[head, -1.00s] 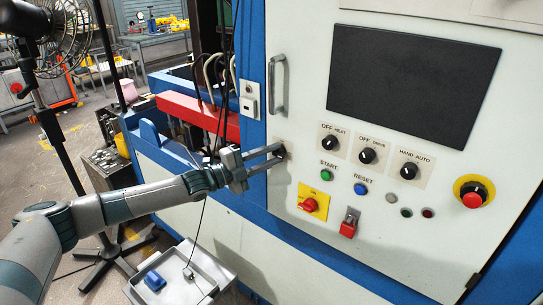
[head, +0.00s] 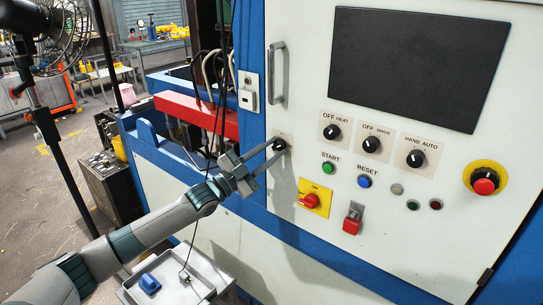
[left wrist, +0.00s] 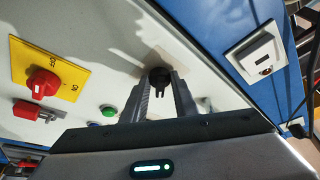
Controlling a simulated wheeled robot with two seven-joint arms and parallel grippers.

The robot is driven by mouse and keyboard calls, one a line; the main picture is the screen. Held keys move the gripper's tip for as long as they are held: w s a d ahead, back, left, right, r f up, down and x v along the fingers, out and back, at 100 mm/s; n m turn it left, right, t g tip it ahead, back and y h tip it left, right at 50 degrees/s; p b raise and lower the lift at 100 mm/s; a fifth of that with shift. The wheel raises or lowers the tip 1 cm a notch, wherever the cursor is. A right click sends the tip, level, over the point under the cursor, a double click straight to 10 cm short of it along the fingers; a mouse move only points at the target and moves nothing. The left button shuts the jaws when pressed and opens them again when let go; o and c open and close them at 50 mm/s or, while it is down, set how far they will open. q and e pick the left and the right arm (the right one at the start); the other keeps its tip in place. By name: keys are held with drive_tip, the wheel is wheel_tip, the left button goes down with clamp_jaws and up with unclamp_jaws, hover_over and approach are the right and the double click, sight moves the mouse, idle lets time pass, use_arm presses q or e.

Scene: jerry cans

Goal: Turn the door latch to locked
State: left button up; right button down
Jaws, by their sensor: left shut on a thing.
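The door latch is a small black knob (head: 280,144) on a pale plate at the left edge of the white cabinet door (head: 300,80), below the door handle. My left gripper (head: 275,149) reaches it from the lower left, with its two fingers on either side of the knob and shut on it. In the left wrist view the black knob (left wrist: 158,76) sits between the fingertips of my left gripper (left wrist: 160,88), which hide part of it. The exact turn of the latch is hard to tell. My right gripper is not in view.
Selector knobs (head: 372,144), a green button (head: 328,168), a blue button (head: 364,181) and a yellow-backed red switch (head: 310,200) lie right of the latch. The metal handle (head: 277,73) stands out above it. A grey tray (head: 205,268) with a blue item is below.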

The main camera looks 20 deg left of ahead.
use_arm(q)
drive_tip(key=shift+s+d+f+n+t+y+p, duration=0.15)
drive_tip(key=shift+n+t+y+p, duration=0.7)
drive_tip(key=shift+n, duration=1.7)
drive_tip(key=shift+w+d+r+n+t+y+p, duration=0.15)
drive_tip(key=shift+n+t+y, duration=0.35)
drive_tip(key=shift+n+y, duration=1.4)
drive_tip(key=shift+s+d+f+n+t+y+p, duration=0.15)
drive_tip(key=shift+n+t+y+p, duration=0.4)
drive_tip(key=shift+n, duration=2.6)
drive_tip(key=o, duration=1.1)
drive_tip(key=shift+c, duration=0.2)
drive_tip(key=b+v, duration=0.5)
drive_tip(key=v, duration=1.2)
drive_tip(key=shift+f+b, duration=0.25)
drive_tip(key=shift+b, duration=0.15)
